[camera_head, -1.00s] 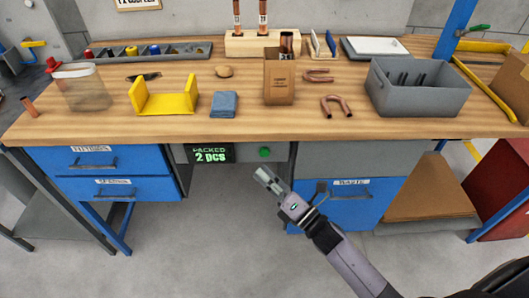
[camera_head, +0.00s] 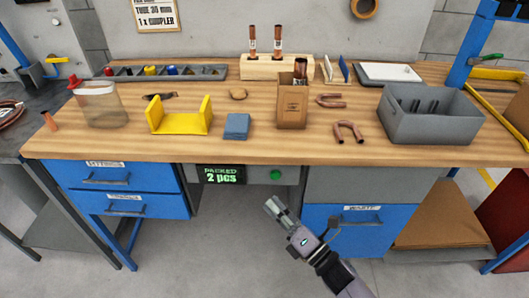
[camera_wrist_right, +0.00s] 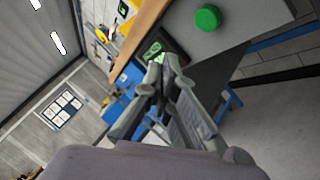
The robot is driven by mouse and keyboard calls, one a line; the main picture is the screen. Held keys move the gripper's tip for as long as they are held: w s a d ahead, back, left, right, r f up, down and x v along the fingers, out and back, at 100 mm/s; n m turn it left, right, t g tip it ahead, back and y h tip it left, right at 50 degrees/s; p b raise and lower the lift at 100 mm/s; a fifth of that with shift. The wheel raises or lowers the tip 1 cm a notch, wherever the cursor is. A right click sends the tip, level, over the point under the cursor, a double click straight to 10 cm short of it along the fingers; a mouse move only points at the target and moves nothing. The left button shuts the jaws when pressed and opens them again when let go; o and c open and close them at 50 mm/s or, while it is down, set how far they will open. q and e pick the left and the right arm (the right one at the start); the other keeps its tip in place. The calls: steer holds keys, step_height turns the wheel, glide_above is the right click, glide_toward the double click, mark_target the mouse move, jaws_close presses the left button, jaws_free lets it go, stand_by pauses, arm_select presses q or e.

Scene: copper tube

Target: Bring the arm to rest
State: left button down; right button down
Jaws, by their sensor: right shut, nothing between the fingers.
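My right gripper (camera_head: 272,207) is shut and empty in the head view. It is in front of the workbench and below the tabletop edge, left of the blue drawer on the right. In the right wrist view the closed fingers (camera_wrist_right: 165,75) point toward the bench front, near the display and the green button (camera_wrist_right: 208,17). My left gripper does not show in any view.
The wooden workbench (camera_head: 230,150) holds a cardboard box (camera_head: 292,110) with copper tube in it, a grey bin (camera_head: 430,125), bent copper tubes (camera_head: 348,132) and a yellow bracket (camera_head: 180,122). A display (camera_head: 220,174) reads "PACKED 2 pcs". Open floor lies below the gripper.

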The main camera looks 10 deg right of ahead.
steer(key=s+d+f+m+g+h+p, duration=0.1)
steer(key=s+d+f+m+g+h, duration=0.3)
steer(key=f, duration=0.6)
steer(key=s+f+m+h, duration=0.1)
steer(key=s+f+m, duration=0.1)
steer(key=f+m, duration=0.55)
steer(key=s+d+f+m+g+h+p, duration=0.1)
steer(key=s+d+f+m+g+h, duration=0.15)
steer(key=f, duration=0.95)
steer(key=s+d+f+m+g, duration=0.1)
steer(key=s+f+m+g, duration=0.2)
steer(key=s+f, duration=0.3)
steer(key=s+d+f+m+g+h+p, duration=0.1)
steer(key=s+f+m+g, duration=0.3)
steer(key=s, duration=1.1)
steer(key=s+f+m+g+h, duration=0.1)
steer(key=s+f+m+g, duration=0.2)
steer(key=s+f+m, duration=0.3)
steer(key=s+f, duration=0.1)
steer(key=s, duration=0.4)
steer(key=shift+s+d+f+g+p, duration=0.25)
steer(key=shift+d+f+g+p, duration=0.05)
steer(key=shift+d+f+g, duration=0.1)
